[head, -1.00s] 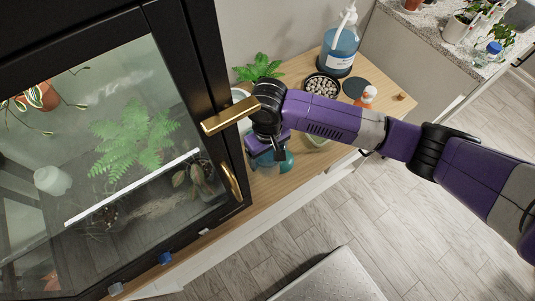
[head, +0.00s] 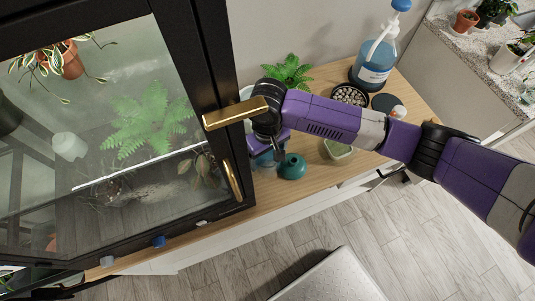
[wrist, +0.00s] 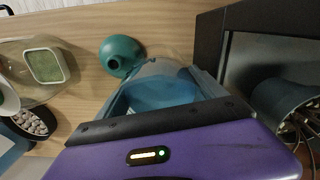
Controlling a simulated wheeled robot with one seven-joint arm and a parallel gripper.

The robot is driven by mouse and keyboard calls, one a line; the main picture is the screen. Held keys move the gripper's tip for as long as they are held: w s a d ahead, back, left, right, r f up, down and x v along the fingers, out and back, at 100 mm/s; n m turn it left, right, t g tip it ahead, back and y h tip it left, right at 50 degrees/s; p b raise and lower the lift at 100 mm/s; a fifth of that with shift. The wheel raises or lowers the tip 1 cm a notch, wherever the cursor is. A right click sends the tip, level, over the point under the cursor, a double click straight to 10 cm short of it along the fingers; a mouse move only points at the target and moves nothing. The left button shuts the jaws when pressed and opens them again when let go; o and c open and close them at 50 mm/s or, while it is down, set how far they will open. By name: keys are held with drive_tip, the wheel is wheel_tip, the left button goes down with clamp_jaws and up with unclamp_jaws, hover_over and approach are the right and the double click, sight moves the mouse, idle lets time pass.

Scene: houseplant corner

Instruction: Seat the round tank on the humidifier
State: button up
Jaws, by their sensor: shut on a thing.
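My gripper (head: 268,148) is beside the cabinet's right edge, above the wooden shelf top. It is shut on a clear blue tank (wrist: 160,95), which fills the middle of the wrist view just beyond the gripper's purple body. In the head view only a bit of the tank (head: 264,160) shows below the gripper. I cannot make out the humidifier base for certain; a pale rounded thing (head: 246,92) is partly hidden behind the brass handle and gripper.
A teal bottle (head: 292,166) stands close right of the tank. A green-filled dish (head: 338,149), pebble tray (head: 350,95), fern (head: 288,71) and large blue pump bottle (head: 375,60) share the wooden top. The glass cabinet (head: 185,100) with brass handles is close on the left.

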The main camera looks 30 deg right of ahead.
drive_tip(key=shift+a, duration=0.15)
drive_tip(key=shift+w+r, duration=0.2)
drive_tip(key=shift+w+r+n, duration=0.3)
drive_tip(key=shift+w+r, duration=0.25)
drive_tip(key=shift+r, duration=0.1)
drive_tip(key=w+r+n+p, duration=0.1)
drive_tip(key=w+r+n, duration=0.2)
drive_tip(key=n, duration=0.6)
drive_tip(key=w+r+n+p, duration=0.1)
drive_tip(key=w+r+n, duration=0.1)
drive_tip(key=r+n, duration=0.5)
drive_tip(key=n, duration=0.2)
drive_tip(key=shift+w+n, duration=0.3)
drive_tip(key=shift+w, duration=0.1)
